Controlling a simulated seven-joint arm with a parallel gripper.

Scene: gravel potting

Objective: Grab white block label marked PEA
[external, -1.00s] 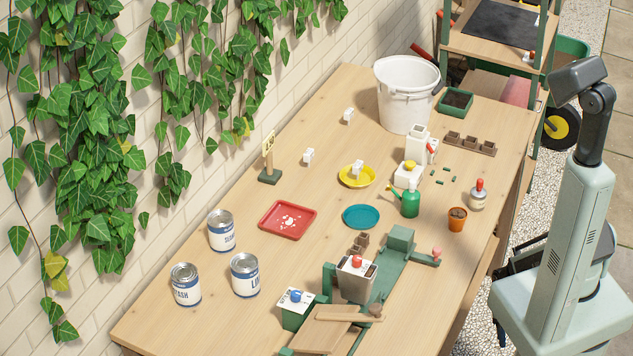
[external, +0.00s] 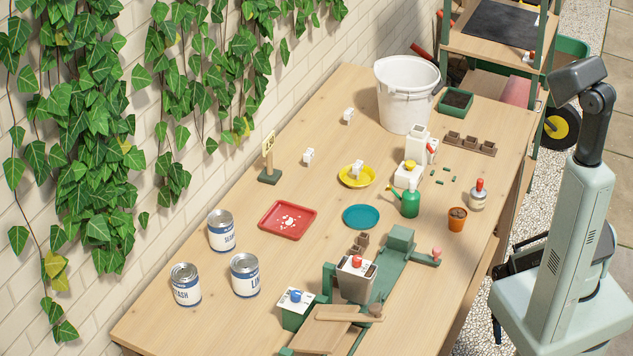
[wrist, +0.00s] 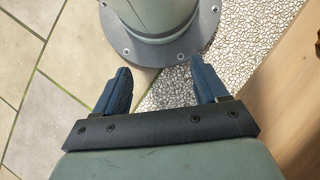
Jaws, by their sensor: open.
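Three small white blocks show in the external view, and their markings are too small to read, so I cannot tell which says PEA. One white block (external: 348,116) stands at the back of the table, left of the white bucket. A second white block (external: 308,156) stands nearer the wall-side sign. A third white block (external: 357,169) is on the yellow plate (external: 346,182). My gripper (wrist: 160,88) is open and empty in the wrist view, with its two dark blue fingers wide apart. It is off the table, above the paving and gravel beside my base.
The table holds a white bucket (external: 408,95), a small sign (external: 269,160), a red tray (external: 268,220), a teal plate (external: 361,216), a green watering can (external: 410,203) and several tins (external: 222,232). A green-and-grey potting device (external: 355,280) stands in front. The table's left-middle surface is mostly clear.

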